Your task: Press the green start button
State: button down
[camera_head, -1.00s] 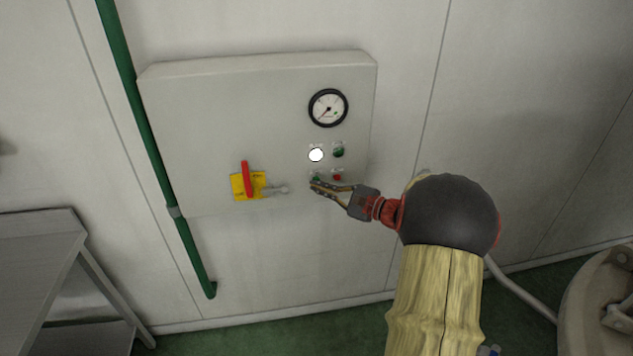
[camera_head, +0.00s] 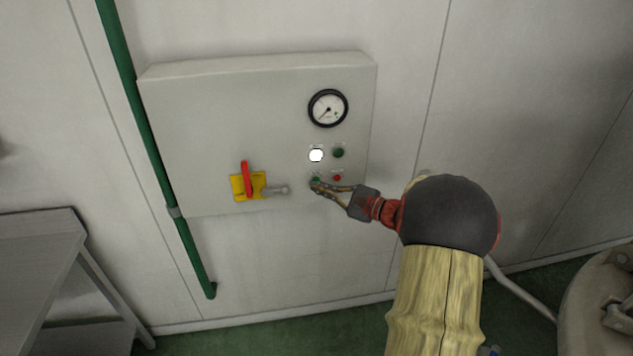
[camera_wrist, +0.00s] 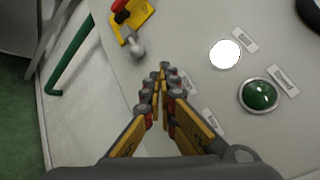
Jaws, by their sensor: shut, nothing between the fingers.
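The green button (camera_head: 316,180) is small and sits at the lower left of the button group on the grey control box (camera_head: 215,110). My gripper (camera_head: 315,187) is shut and empty, its fingertips at or just below the green button in the head view. I cannot tell whether they touch it. In the wrist view my shut fingertips (camera_wrist: 163,70) point at the panel, and the green button does not show, probably behind the fingers. A larger dark green dome (camera_wrist: 260,95) sits higher on the panel; the head view shows it too (camera_head: 338,152).
A red button (camera_head: 337,177) sits just right of the green one. A lit white lamp (camera_head: 316,155) and a gauge (camera_head: 328,108) are above. A yellow plate with a red handle (camera_head: 248,180) and a grey knob (camera_head: 280,190) are to the left. A green pipe (camera_head: 150,150) runs beside the box.

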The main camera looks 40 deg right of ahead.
jog(key=shift+w+d, duration=0.1)
jog(key=shift+w+d, duration=0.15)
jog(key=shift+w, duration=0.1)
jog(key=shift+w+d+b, duration=0.2)
jog(key=shift+w+b, duration=0.1)
dwell(0.9)
jog(key=shift+s, duration=0.1)
jog(key=shift+s+a, duration=0.45)
jog(key=shift+s, duration=0.15)
dwell(0.3)
jog(key=s+a, duration=0.1)
jog(key=s, duration=0.1)
jog(key=s+a, duration=0.1)
jog(key=s, duration=0.1)
jog(key=shift+s+a, duration=0.1)
jog(key=shift+a, duration=0.2)
dwell(0.8)
